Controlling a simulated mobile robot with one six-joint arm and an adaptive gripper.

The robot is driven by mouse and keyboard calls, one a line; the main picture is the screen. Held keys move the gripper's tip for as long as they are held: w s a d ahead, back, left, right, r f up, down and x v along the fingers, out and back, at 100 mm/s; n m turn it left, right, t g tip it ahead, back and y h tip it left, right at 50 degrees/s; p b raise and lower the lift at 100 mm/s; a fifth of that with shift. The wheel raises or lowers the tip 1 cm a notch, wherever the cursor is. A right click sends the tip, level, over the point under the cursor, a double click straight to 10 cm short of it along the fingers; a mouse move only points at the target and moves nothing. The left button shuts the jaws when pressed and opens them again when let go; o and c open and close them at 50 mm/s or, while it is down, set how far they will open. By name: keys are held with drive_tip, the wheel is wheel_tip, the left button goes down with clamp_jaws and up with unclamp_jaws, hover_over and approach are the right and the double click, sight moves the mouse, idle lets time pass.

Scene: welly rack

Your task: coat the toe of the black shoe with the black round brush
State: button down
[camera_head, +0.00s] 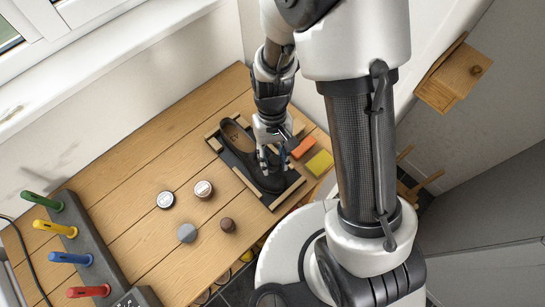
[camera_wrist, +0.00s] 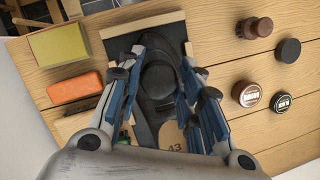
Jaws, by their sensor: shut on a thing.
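The black shoe (camera_head: 268,180) lies on a dark mat in a wooden frame on the table, its tan insole marked 43 showing at the heel in the wrist view (camera_wrist: 172,140). My gripper (camera_head: 267,157) is over the front part of the shoe. It is shut on the black round brush (camera_wrist: 158,78), whose dark round top shows between the blue-padded fingers in the wrist view. The brush's bristles are hidden beneath it. The shoe's toe (camera_wrist: 165,32) reaches past the brush in the wrist view. I cannot tell whether the bristles touch the leather.
An orange block (camera_head: 303,147) and a yellow block (camera_head: 320,163) lie beside the frame. A black tin (camera_head: 165,200), a brown tin (camera_head: 203,189), a brown round brush (camera_head: 228,225) and a grey disc (camera_head: 187,233) stand apart on the table. A rack with coloured handles (camera_head: 75,240) is at left.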

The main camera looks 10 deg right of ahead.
sight(275, 164)
drive_tip(key=shift+s+d+r+p, duration=0.15)
drive_tip(key=shift+r+p, duration=0.25)
drive_tip(key=shift+r, duration=0.4)
wheel_tip(275, 164, up, 3)
drive_tip(key=p, duration=0.2)
drive_tip(key=shift+s+p, duration=0.15)
drive_tip(key=shift+p, duration=0.15)
drive_tip(key=shift+w+a+f+g+h, duration=0.25)
drive_tip(key=shift+w+a+f+h, duration=0.15)
drive_tip(key=shift+a+f, duration=0.15)
drive_tip(key=shift+w+a+f+g+h, duration=0.3)
drive_tip(key=shift+a+f+h, duration=0.1)
drive_tip(key=shift+f, duration=0.2)
drive_tip(key=shift+f, duration=0.1)
drive_tip(key=shift+t+y, duration=0.4)
drive_tip(key=shift+t, duration=0.25)
drive_tip(key=b+x, duration=0.4)
drive_tip(key=shift+w+d+f, duration=0.15)
drive_tip(key=shift+w+f, duration=0.1)
drive_tip(key=shift+f, duration=0.25)
